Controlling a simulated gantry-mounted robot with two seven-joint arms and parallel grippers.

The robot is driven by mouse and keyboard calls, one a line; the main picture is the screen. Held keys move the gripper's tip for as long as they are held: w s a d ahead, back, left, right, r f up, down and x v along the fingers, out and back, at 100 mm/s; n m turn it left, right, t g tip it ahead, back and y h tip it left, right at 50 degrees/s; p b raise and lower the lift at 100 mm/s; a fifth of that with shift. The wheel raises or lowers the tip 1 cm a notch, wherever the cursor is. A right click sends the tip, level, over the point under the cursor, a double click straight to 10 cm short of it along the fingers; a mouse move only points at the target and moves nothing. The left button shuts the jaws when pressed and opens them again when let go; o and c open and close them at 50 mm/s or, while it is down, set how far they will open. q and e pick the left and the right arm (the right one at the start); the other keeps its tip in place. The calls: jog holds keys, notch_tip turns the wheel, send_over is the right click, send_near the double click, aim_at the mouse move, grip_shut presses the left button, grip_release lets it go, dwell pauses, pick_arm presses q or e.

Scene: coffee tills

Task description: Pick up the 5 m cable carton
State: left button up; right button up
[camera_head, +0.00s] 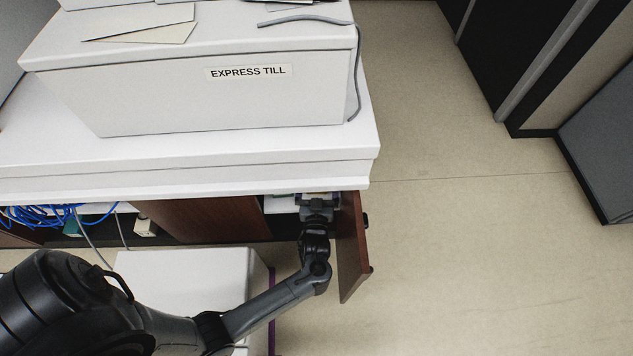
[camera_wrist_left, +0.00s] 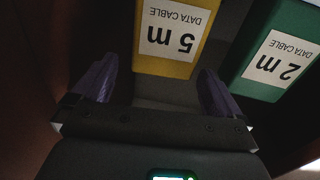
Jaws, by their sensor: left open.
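The 5 m cable carton (camera_wrist_left: 172,38) is yellow with a white label reading "5 m DATA CABLE", upside down in the left wrist view. My left gripper (camera_wrist_left: 158,90) is open, and the carton's near end lies ahead of and between its two purple fingers, with no grip on it. In the head view my left gripper (camera_head: 318,200) reaches into the cupboard under the counter, beside the open door. The carton cannot be made out in the head view. My right gripper is not in view.
A green 2 m cable carton (camera_wrist_left: 279,55) stands to the right of the yellow one. The open brown cupboard door (camera_head: 352,245) is close to my left wrist. The white counter (camera_head: 190,180) overhangs the cupboard. Blue cables (camera_head: 40,215) hang at left.

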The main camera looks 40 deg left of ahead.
pick_arm(q)
jog(key=shift+w+a, duration=0.35)
jog(key=shift+w+a+f+b, duration=0.2)
jog(key=shift+w+a+b, duration=0.25)
jog(key=shift+b, duration=0.25)
jog(key=b+x, duration=0.1)
jog(key=x, duration=0.2)
jog(key=shift+a+r+b, duration=0.1)
jog(key=shift+b, duration=0.25)
jog(key=shift+w+a+r, duration=0.1)
jog(key=shift+w+a, duration=0.1)
jog(key=shift+w, duration=0.15)
jog(key=shift+s+d, duration=0.1)
jog(key=shift+c, duration=1)
jog(key=c, duration=0.8)
